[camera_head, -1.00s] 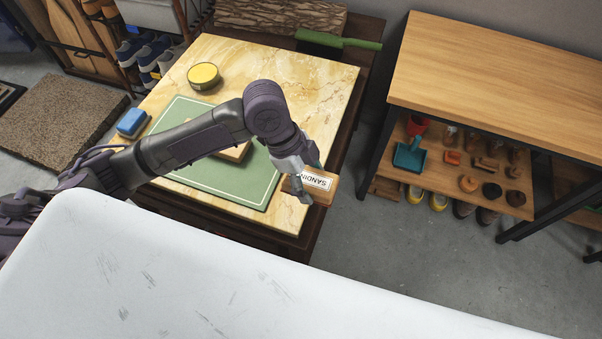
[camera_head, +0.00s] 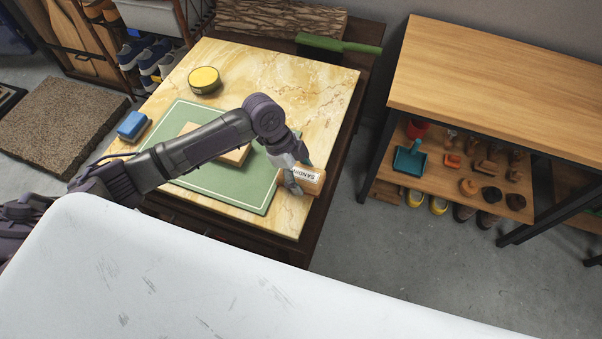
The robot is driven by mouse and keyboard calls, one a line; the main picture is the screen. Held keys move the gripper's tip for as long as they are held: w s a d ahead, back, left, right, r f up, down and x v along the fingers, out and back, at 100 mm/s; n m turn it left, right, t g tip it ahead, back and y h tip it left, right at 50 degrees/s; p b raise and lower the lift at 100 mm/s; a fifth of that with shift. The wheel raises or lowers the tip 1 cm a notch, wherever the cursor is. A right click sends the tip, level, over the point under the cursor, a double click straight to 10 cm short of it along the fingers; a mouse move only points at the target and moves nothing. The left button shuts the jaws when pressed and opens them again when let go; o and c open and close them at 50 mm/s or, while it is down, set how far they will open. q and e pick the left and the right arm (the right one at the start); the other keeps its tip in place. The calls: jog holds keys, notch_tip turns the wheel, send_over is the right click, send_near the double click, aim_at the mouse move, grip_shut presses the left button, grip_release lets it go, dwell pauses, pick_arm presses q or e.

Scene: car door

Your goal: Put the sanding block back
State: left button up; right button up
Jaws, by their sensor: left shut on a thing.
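The sanding block (camera_head: 312,182) is a wooden block with a white label that reads in part "SANDIN". My left gripper (camera_head: 297,180) is shut on it and holds it at the right edge of the marble-topped table (camera_head: 280,75). I cannot tell whether the block touches the table. A green mat (camera_head: 240,190) with a pale border lies on the table to the left of the gripper. A wooden piece (camera_head: 236,156) lies on the mat, partly hidden by my left arm. My right gripper is not in view.
A blue sponge-like block (camera_head: 133,126) and a round yellow-topped tin (camera_head: 204,80) stand on the table. A green-handled tool (camera_head: 340,44) lies behind. At right, a wooden bench (camera_head: 490,80) has a lower shelf with several small items and a teal dustpan (camera_head: 410,160).

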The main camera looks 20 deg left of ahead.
pick_arm(q)
jog(key=shift+f, duration=0.3)
jog(key=o, duration=1.2)
jog(key=shift+r, duration=0.1)
jog(key=shift+r, duration=0.3)
jog(key=v, duration=1.2)
